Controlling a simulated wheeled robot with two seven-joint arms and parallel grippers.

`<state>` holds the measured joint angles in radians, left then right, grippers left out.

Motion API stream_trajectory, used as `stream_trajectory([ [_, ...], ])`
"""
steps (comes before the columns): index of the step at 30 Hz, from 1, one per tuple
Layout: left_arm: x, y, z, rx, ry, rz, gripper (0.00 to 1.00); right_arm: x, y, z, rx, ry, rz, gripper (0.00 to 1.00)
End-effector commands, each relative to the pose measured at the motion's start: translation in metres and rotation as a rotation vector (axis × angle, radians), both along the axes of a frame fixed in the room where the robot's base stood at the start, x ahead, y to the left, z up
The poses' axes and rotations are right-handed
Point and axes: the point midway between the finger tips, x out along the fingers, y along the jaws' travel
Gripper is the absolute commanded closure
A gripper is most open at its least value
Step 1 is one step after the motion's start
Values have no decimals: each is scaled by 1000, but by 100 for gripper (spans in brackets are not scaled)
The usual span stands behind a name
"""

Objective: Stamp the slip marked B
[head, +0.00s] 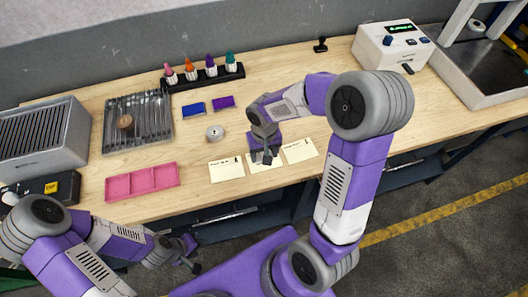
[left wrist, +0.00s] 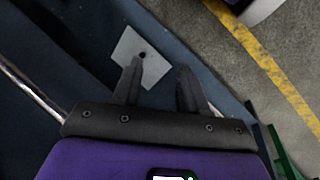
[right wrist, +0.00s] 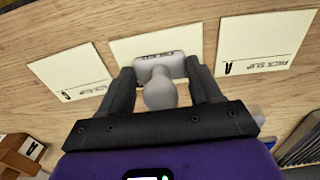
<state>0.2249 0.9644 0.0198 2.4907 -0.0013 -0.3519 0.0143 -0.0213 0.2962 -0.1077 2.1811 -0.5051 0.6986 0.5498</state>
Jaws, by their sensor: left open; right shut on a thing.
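Three cream slips lie in a row near the bench's front edge: left (head: 226,171), middle (head: 277,163) and right (head: 300,150). My right gripper (head: 265,157) is over the middle slip. In the right wrist view it is shut on a grey stamp (right wrist: 160,92) with a rounded handle. The stamp's foot covers part of the middle slip (right wrist: 135,48); whether it touches the paper I cannot tell. My left gripper (left wrist: 160,88) is open and empty, low in front of the bench.
Blue (head: 194,109) and purple (head: 223,102) pads lie behind the slips, near a small round metal item (head: 215,133). A pink tray (head: 142,181) is at left. A bottle rack (head: 205,77), a black stamp (head: 320,45) and a white device (head: 392,46) stand farther back.

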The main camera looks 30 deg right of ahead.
Motion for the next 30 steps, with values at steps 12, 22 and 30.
stream_trajectory([
  [12,0,0,1,0,0,0,57,-1,0,0,0,5,0,56],
  [22,0,0,20,0,0,0,57,-1,0,24,0,2,0,56],
  [30,0,0,37,0,0,0,57,0,0,47,0,1,-1,56],
])
